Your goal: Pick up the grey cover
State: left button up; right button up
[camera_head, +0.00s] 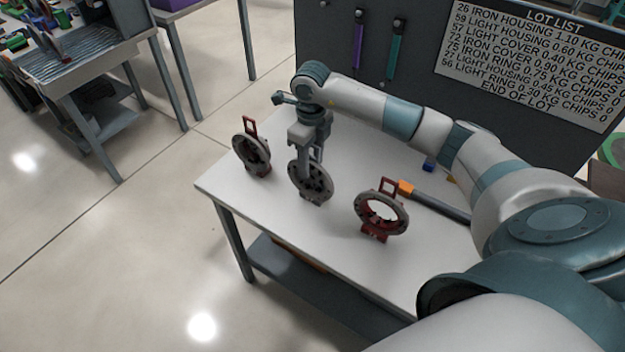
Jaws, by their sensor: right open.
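The grey cover (322,187) is a round dark grey disc with holes, standing upright on a small base in the middle of the white table. My right gripper (309,172) points down from above at the cover, with its fingers over the disc's upper part. It is open. The fingers overlap the cover in the picture, and I cannot tell whether they touch it. The gripper hides part of the disc's top and face. My left gripper is not in view.
A dark round part with a reddish frame (252,150) stands left of the cover. A red ring part (381,215) stands to its right. A tool with an orange end (405,188) lies behind that ring. The white table (280,218) is bare at its front left. A dark board (420,75) rises behind.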

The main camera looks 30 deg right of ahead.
grip_shut()
dwell(1.5)
